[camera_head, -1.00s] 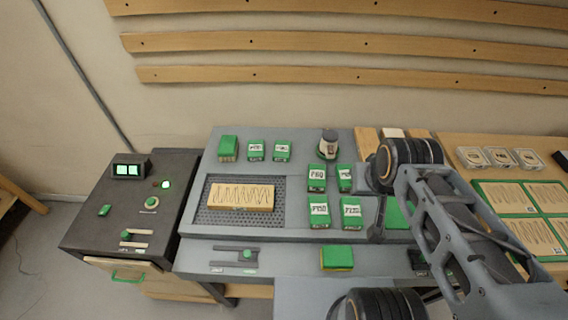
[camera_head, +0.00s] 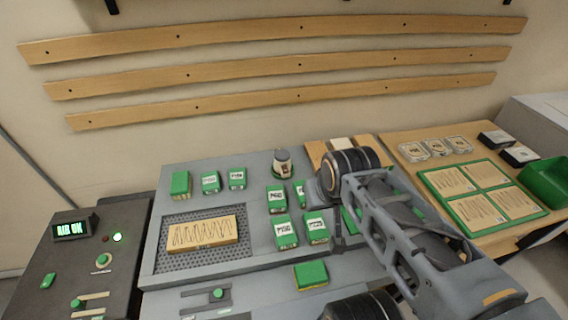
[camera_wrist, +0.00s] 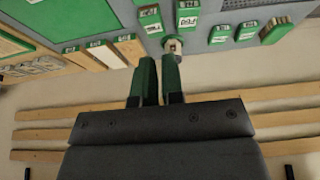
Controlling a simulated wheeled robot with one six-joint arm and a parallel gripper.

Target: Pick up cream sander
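The cream sander (camera_head: 283,163) is a small upright cylinder with a cream body and a grey top. It stands at the back of the grey bench (camera_head: 262,262), behind the green boxes and left of my arm. In the wrist view the sander (camera_wrist: 172,45) shows just beyond the fingertips, near the right finger. My gripper (camera_wrist: 158,60) has two green fingers with a narrow gap between them and nothing held. It looks apart from the sander. In the head view my gripper's fingers are not visible, hidden behind my arm.
Several green labelled boxes (camera_head: 285,232) stand close in front of the sander. A wooden block (camera_head: 202,234) lies on a perforated mat at left. Wooden pieces (camera_head: 341,143) lie right of the sander. A dark control box (camera_head: 90,258) is at far left; wall slats (camera_head: 270,75) are behind.

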